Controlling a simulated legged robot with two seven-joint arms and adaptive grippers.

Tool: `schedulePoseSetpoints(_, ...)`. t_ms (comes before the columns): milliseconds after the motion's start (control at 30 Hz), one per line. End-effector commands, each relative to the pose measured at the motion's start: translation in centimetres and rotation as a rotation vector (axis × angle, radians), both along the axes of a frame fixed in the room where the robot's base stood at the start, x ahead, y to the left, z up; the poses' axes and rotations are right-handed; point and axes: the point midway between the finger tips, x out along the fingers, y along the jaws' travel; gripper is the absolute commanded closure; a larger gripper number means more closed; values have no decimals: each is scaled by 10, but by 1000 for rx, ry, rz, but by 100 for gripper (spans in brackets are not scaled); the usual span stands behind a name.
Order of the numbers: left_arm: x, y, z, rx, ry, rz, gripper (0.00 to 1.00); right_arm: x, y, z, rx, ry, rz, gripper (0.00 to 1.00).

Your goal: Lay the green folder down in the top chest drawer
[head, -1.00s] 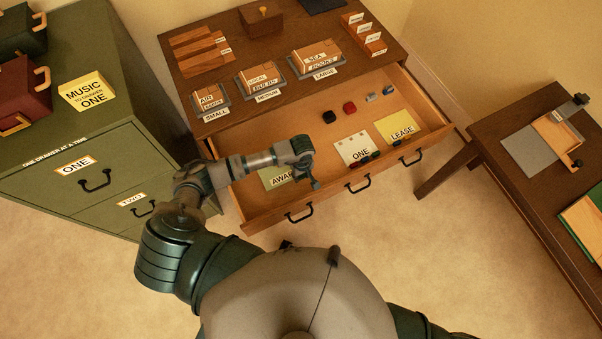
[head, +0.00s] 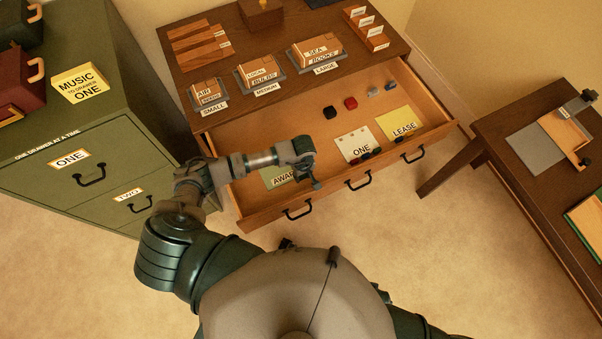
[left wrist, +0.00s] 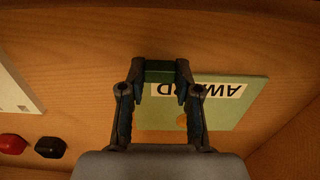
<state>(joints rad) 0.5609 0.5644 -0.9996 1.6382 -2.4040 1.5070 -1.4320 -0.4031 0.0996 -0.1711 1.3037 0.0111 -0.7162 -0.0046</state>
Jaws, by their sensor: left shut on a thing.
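The green folder (head: 270,182), pale green with an AWARD label, is low in the left part of the open top chest drawer (head: 262,118). It also shows in the left wrist view (left wrist: 228,113), looking flat; I cannot tell whether it fully touches the drawer floor. My left gripper (head: 312,182) is over it, and in the left wrist view its fingers (left wrist: 160,80) are shut on a dark green grip piece at the folder's edge. My arm and gripper hide part of the folder in the head view. My right gripper is out of view.
A white ONE sheet (head: 352,139) and a yellow LEASE folder (head: 395,118) lie to the right in the drawer. Small black (head: 330,112) and red (head: 350,103) items lie behind them. A green cabinet (head: 110,150) stands left, a side table (head: 490,130) right.

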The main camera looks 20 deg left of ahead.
Motion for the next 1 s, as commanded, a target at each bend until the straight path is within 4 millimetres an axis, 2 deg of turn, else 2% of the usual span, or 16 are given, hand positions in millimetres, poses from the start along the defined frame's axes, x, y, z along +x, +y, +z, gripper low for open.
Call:
schedulePoseSetpoints(400, 0, 4, -1, -5, 0, 0, 100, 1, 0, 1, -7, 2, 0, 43)
schedulePoseSetpoints(433, 0, 4, -1, -5, 0, 0, 65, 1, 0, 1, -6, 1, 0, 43)
schedulePoseSetpoints(533, 0, 3, -1, -5, 0, 0, 40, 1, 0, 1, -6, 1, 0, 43)
schedulePoseSetpoints(867, 0, 1, 1, -1, 0, 0, 38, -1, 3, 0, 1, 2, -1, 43)
schedulePoseSetpoints(1000, 2, 2, 15, -3, -4, -2, 38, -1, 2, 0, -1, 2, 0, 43)
